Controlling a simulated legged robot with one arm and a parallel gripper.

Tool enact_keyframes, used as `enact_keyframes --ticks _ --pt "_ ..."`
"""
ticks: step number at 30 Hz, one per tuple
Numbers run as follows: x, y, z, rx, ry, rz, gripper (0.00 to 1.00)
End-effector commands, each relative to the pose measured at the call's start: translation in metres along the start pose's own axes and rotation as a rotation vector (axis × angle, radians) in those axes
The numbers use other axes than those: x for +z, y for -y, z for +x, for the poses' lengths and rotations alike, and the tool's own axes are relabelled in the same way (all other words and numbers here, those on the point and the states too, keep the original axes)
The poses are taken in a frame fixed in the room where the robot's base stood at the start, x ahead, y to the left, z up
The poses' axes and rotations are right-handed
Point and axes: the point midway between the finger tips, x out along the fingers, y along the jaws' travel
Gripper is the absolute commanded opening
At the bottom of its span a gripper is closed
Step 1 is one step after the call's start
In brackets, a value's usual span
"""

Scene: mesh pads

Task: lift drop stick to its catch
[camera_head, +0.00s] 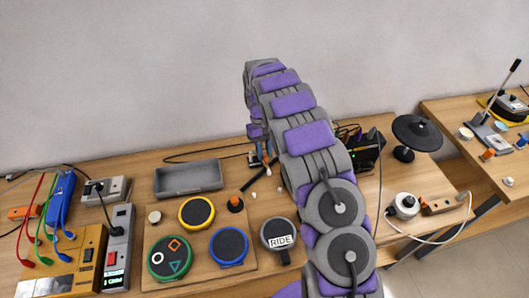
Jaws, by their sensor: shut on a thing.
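My gripper (263,157) reaches down in the middle of the table, left of my purple and grey arm. It is shut on a thin black stick (253,179), which slants up from lower left to upper right. The stick's lower end is close to a small black and orange knob-like piece (235,204); I cannot tell whether they are joined. The stick's upper end is partly hidden by my gripper and arm. I cannot make out a catch.
Round pads in yellow (196,212), blue (229,247) and green (170,258) lie on a board to the left. A "RIDE" pad (279,237) stands beside them. A grey tray (188,178) lies behind. A black disc on a stand (417,133) rises at right.

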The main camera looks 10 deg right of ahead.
Motion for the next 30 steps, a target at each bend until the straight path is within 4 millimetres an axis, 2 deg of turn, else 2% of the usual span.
enact_keyframes --ticks 2,3,10,20,23,30 --pt "-0.003 -0.001 0.0 0.002 -0.01 0.0 0.0" --pt "-0.003 -0.001 0.0 0.002 -0.009 0.0 0.29" --pt "0.001 0.0 0.0 0.001 -0.005 0.0 0.51" --pt "0.001 0.0 -0.004 0.0 -0.004 0.0 0.51" --pt "0.001 0.0 -0.014 0.001 -0.007 0.0 0.51" --pt "0.001 0.001 -0.053 0.0 -0.005 0.0 0.51"
